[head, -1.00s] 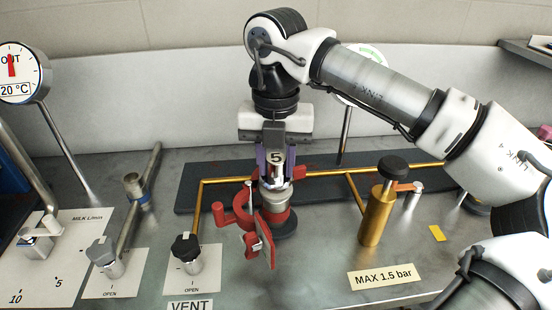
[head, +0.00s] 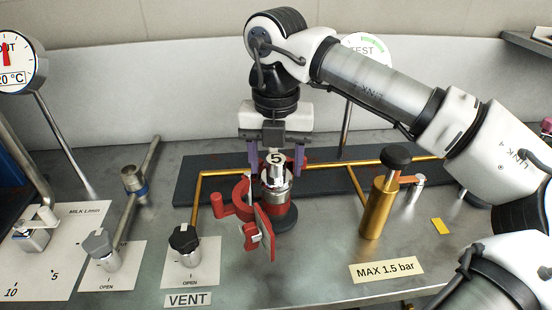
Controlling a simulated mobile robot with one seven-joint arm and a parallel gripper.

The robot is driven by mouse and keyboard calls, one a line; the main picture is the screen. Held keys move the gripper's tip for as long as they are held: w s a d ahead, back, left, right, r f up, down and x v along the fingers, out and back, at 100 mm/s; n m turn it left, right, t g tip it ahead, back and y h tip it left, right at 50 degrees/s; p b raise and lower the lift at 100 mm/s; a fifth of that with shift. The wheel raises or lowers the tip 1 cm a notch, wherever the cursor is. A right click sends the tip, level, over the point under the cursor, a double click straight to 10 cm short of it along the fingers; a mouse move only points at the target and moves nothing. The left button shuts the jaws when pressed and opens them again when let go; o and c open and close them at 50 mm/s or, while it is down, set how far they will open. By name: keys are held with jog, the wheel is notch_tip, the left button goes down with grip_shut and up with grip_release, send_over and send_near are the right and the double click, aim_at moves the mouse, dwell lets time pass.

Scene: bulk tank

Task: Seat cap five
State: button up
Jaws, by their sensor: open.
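Cap five (head: 275,170) is a small silvery cap with a white disc marked 5. It sits upright on top of the metal fitting (head: 277,192), inside the red clamp (head: 246,200). From this view I cannot tell whether it is fully down. My gripper (head: 274,155) is above it, pointing down and open, with one purple-padded finger on each side of the cap and apart from it. The red clamp's hinged part (head: 258,230) hangs toward the front.
A brass pump (head: 380,200) with a black knob stands to the right, joined to a brass pipe (head: 330,168). A black-knobbed vent valve (head: 184,245) and a grey-knobbed valve (head: 99,247) stand front left. A gauge marked TEST (head: 368,50) is behind my arm.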

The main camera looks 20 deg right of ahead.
notch_tip(320, 180, up, 14)
jog(key=p, duration=0.9)
jog(key=shift+f, duration=0.1)
